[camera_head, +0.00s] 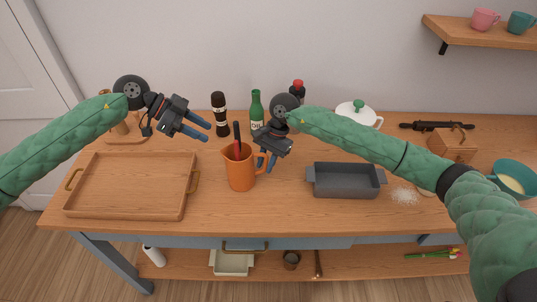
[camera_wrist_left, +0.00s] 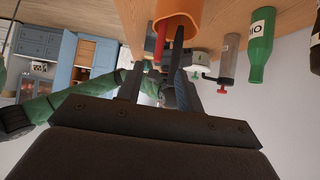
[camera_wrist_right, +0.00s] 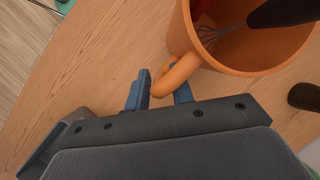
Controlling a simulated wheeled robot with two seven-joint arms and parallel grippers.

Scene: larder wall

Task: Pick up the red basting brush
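An orange jug (camera_head: 240,172) stands upright on the wooden counter, holding several utensils. A red utensil (camera_head: 237,149), apparently the basting brush, leans in it; its red part also shows in the left wrist view (camera_wrist_left: 160,43). A black-handled whisk (camera_wrist_right: 285,12) is beside it. My left gripper (camera_head: 200,130) is open and empty, left of the jug and about level with the utensil tops. My right gripper (camera_head: 271,160) is at the jug's right side, its fingers on either side of the jug's handle (camera_wrist_right: 172,72), which fills the gap between them.
A wooden tray (camera_head: 130,200) lies left of the jug and a grey baking dish (camera_head: 345,182) right of it. A pepper mill (camera_head: 219,115) and a green bottle (camera_head: 256,108) stand behind. Counter in front of the jug is clear.

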